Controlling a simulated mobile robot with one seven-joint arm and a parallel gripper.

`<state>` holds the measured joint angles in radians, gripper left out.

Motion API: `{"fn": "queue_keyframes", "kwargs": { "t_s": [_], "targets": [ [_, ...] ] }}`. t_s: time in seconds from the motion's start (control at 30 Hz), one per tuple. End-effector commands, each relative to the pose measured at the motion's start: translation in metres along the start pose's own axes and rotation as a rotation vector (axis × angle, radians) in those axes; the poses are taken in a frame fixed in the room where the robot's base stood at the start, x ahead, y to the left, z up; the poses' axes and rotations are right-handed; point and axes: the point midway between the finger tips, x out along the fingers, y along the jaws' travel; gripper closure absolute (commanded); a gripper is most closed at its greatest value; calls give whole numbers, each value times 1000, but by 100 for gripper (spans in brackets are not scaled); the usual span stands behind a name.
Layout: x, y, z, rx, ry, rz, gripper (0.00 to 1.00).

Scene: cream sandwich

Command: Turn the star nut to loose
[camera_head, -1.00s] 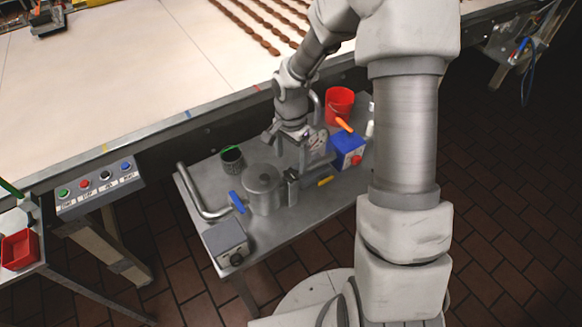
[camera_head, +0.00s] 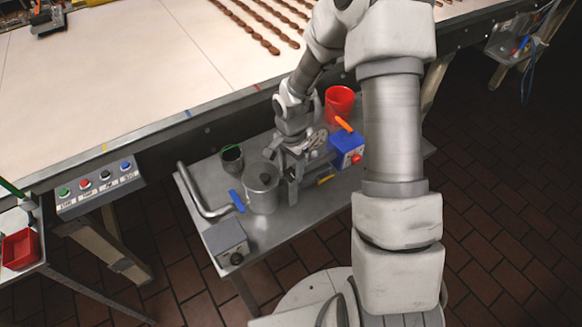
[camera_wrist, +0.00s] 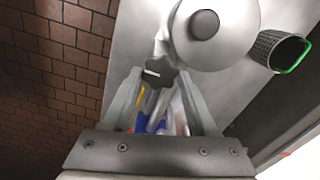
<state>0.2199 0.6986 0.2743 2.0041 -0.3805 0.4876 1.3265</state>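The star nut (camera_wrist: 158,72) is a small dark star-shaped knob in the wrist view, beside the metal pot. It lies between the tips of my gripper's two fingers (camera_wrist: 160,84). The fingers stand apart with a gap on each side of the nut, so my gripper is open; I cannot tell whether either finger touches it. In the head view my gripper (camera_head: 294,165) is low over the table, just right of the lidded metal pot (camera_head: 261,190). The star nut is not clear there, hidden by my gripper and the machine parts.
The metal table (camera_head: 290,232) also holds a grey box with a knob (camera_head: 228,242), a blue lever (camera_head: 237,201), a dark mesh cup (camera_head: 232,158), a blue box (camera_head: 347,148) and a red bucket (camera_head: 339,104). A conveyor (camera_head: 120,75) runs behind. The table's front is clear.

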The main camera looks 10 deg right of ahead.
Motion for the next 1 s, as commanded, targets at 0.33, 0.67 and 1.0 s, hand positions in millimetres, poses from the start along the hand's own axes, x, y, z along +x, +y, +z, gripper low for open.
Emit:
{"fn": "queue_keyframes", "kwargs": {
  "t_s": [0.33,0.67,1.0],
  "targets": [
    [0,0,0,-5,0,0,97],
    [1,-1,0,-124,1,-1,97],
    [1,-1,0,-422,1,-1,97]
  ]
}}
